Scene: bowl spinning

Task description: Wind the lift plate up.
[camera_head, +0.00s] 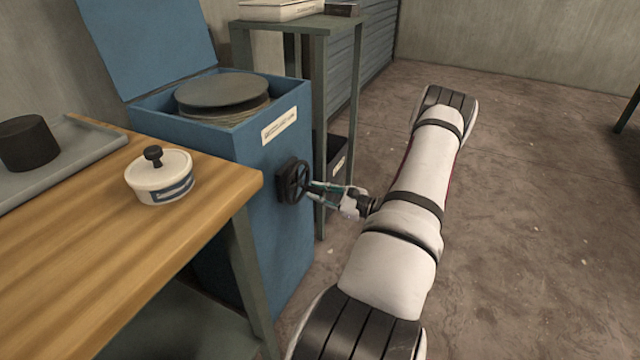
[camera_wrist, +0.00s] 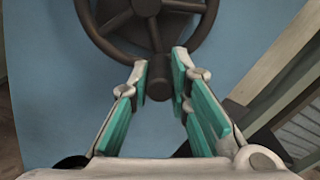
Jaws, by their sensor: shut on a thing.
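The lift plate (camera_head: 222,90) is a dark round disc near the top opening of a blue cabinet (camera_head: 265,225) with its lid raised. A dark spoked handwheel (camera_head: 293,181) sits on the cabinet's right-hand face. My gripper (camera_head: 314,191) reaches the wheel from the right. In the wrist view, the handwheel (camera_wrist: 190,42) fills the top, and its dark knob (camera_wrist: 159,85) at the lower rim lies between the teal-padded fingers of my gripper (camera_wrist: 162,80). The gripper is shut on the knob. The mechanism beneath the plate is mostly hidden.
A wooden table (camera_head: 110,250) stands left of the cabinet, bearing a white lidded pot (camera_head: 160,180) and a grey tray (camera_head: 85,165) with a dark cylinder (camera_head: 28,143). A green-grey stand (camera_head: 318,110) is close behind the wheel. The floor on the right is clear.

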